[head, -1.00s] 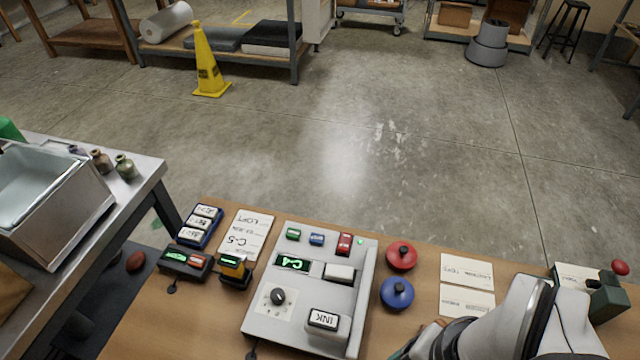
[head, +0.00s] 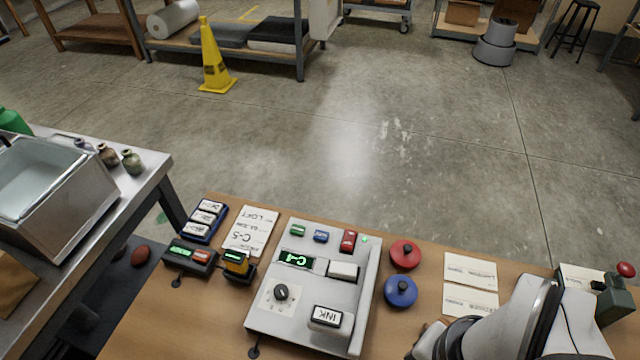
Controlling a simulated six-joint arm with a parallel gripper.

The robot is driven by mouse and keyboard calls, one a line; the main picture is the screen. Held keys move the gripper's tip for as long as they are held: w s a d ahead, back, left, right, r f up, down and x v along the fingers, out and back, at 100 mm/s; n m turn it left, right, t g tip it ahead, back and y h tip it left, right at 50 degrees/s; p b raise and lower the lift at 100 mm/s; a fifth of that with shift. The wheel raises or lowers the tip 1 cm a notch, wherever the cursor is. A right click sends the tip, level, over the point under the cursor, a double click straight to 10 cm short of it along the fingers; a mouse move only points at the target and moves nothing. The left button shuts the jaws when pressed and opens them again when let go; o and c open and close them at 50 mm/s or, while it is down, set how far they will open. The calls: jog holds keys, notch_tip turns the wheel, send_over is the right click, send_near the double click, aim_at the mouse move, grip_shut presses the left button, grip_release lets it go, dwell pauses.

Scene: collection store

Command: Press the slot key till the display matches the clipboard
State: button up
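A light grey console (head: 268,322) stands on the wooden bench. Its small green-lit display (head: 296,259) shows a C and a digit that looks like 4, turned upside down to me. A blank white key (head: 343,270) sits beside the display, and a white key marked INK (head: 327,316) is nearer. I cannot tell which key is the slot key. A white sheet (head: 250,231), perhaps the clipboard, lies left of the console with LOFT and what looks like C-5, upside down. My arm (head: 535,325) reaches in at the bottom right; my gripper is outside the picture.
The console also carries a dark dial (head: 281,292) and green, blue and red buttons. A red knob (head: 405,254) and a blue knob (head: 400,291) stand right of it. Left are a blue-framed key block (head: 204,221) and a small dark box (head: 190,256). Printed cards (head: 470,284) lie right.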

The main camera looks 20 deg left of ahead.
grip_shut()
dwell(1.3)
